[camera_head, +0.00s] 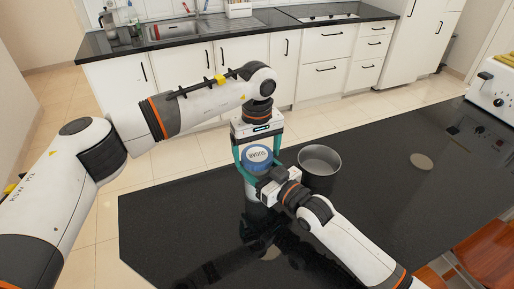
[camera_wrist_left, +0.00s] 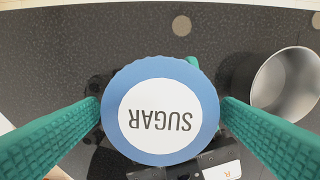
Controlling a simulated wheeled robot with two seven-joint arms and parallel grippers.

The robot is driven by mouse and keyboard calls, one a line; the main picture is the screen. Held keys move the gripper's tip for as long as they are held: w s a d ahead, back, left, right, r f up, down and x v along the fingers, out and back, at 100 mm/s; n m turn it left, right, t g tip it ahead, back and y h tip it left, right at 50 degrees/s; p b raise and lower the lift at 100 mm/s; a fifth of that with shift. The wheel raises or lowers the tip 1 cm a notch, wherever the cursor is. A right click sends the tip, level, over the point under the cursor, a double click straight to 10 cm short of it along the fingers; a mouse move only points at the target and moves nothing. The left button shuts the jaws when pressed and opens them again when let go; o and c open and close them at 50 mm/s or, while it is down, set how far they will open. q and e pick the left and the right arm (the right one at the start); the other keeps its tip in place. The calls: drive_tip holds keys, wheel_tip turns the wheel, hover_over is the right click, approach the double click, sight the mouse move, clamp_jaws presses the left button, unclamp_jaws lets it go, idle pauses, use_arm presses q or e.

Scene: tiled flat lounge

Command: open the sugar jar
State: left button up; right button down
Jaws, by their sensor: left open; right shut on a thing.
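The sugar jar (camera_head: 252,191) stands upright on the black counter. Its blue lid (camera_head: 257,153) has a white label and sits on top; in the left wrist view the lid (camera_wrist_left: 160,110) reads SUGAR upside down. My left gripper (camera_head: 259,164) points down from above, open, with one green finger on each side of the lid. Its fingertips (camera_wrist_left: 160,105) look very close to the lid's rim; I cannot tell whether they touch. My right gripper (camera_head: 258,183) comes in from the front right and is shut on the jar body below the lid. Its fingers are partly hidden.
A grey metal pot (camera_head: 320,163) stands just right of the jar, close to both grippers. A round beige disc (camera_head: 421,161) lies farther right. A white toaster (camera_head: 494,88) stands at the far right. The counter's left part is clear.

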use_arm(q)
drive_tip(key=c, duration=1)
drive_tip(key=n, duration=0.3)
drive_tip(key=shift+n, duration=0.3)
drive_tip(key=n, duration=2.5)
drive_tip(key=shift+r, duration=0.1)
drive_tip(key=shift+r, duration=0.15)
